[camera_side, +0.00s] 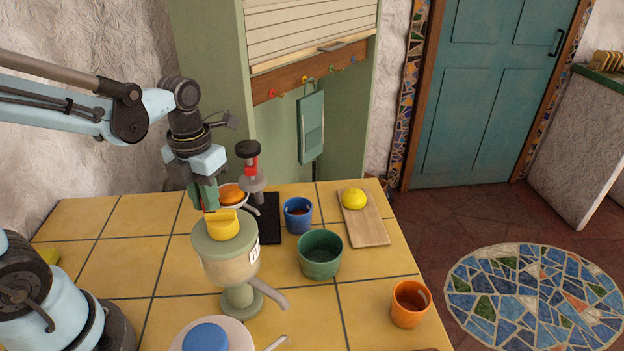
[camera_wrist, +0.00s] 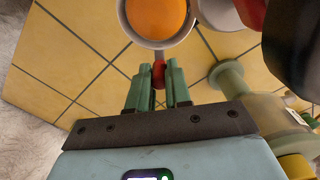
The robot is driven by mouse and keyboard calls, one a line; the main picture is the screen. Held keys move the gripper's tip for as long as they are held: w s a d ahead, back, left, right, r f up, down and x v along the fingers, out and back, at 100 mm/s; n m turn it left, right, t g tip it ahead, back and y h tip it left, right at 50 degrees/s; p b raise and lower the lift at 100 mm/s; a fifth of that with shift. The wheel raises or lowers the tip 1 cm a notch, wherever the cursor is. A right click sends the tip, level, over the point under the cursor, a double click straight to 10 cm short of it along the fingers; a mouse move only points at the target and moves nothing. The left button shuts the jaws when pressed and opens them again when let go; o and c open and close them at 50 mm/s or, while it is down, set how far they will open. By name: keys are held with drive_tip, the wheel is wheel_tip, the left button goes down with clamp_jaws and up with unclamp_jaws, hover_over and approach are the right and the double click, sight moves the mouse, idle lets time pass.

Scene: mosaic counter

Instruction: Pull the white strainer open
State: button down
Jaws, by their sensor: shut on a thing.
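The white strainer (camera_wrist: 158,44) is a round, pale-rimmed bowl with an orange, rounded thing inside it. It also shows in the side view (camera_side: 238,206), by the grey press (camera_side: 258,184) with a red and black top. A small red knob (camera_wrist: 158,73) sticks out from the strainer's near side. My gripper (camera_wrist: 158,84) is shut on this knob, with one green finger on each side. In the side view my gripper (camera_side: 208,202) points down at the left of the strainer and partly hides its left edge.
A grey-green machine with a yellow top (camera_side: 222,226) stands close in front of my gripper. A blue cup (camera_side: 298,215), green bowl (camera_side: 320,255), orange cup (camera_side: 409,304) and wooden board (camera_side: 369,227) with a yellow fruit lie to the right. The tiled counter at left is mostly clear.

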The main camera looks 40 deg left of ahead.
drive_tip(key=c, duration=1.1)
unclamp_jaws()
drive_tip(key=shift+r, duration=0.1)
drive_tip(key=shift+r, duration=5.95)
